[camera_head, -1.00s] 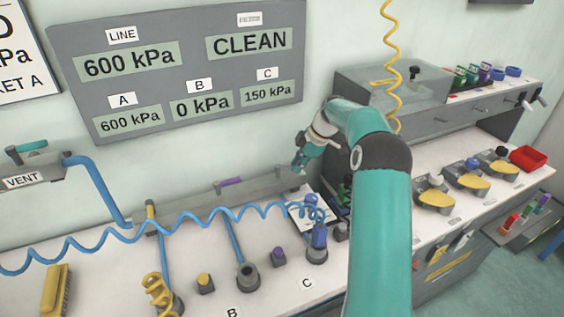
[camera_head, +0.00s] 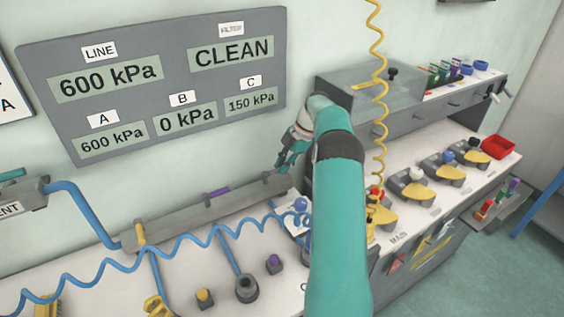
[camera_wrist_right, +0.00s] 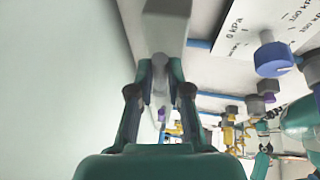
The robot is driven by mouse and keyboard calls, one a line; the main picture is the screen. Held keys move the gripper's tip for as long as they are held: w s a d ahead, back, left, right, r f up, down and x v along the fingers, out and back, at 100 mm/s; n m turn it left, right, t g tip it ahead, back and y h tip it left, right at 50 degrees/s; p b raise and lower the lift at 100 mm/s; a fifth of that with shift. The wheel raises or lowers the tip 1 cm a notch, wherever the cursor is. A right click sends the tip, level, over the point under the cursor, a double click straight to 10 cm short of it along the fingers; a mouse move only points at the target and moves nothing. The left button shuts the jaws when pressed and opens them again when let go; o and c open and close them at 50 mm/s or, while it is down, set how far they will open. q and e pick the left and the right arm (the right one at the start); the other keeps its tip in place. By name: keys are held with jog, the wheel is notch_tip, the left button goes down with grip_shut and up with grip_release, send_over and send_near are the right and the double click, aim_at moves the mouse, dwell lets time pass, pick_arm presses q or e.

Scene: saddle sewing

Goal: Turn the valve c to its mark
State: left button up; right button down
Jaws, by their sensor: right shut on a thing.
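The grey valve rail (camera_head: 215,210) runs along the wall side of the bench, with a yellow handle (camera_head: 139,234) and a purple handle (camera_head: 216,192) on it. My right gripper (camera_head: 285,161) is at the rail's right end, where valve c sits. In the right wrist view its fingers (camera_wrist_right: 158,72) are closed around a small grey part in front of the rail's end block (camera_wrist_right: 166,28). The handle of valve c is mostly hidden by the fingers, so its angle and mark cannot be told. The wall panel's C display (camera_head: 250,102) reads 150 kPa.
A blue knob (camera_wrist_right: 272,57) by a white kPa scale is right of the fingers in the wrist view. A coiled blue hose (camera_head: 190,243) crosses the bench below the rail. A coiled yellow hose (camera_head: 378,100) hangs right of my arm.

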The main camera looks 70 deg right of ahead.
jog(key=shift+s+d, duration=0.15)
jog(key=c, duration=1.1)
grip_release()
jog(key=shift+r, duration=0.1)
notch_tip(320, 180, up, 10)
jog(key=shift+f, duration=0.1)
jog(key=shift+w, duration=0.2)
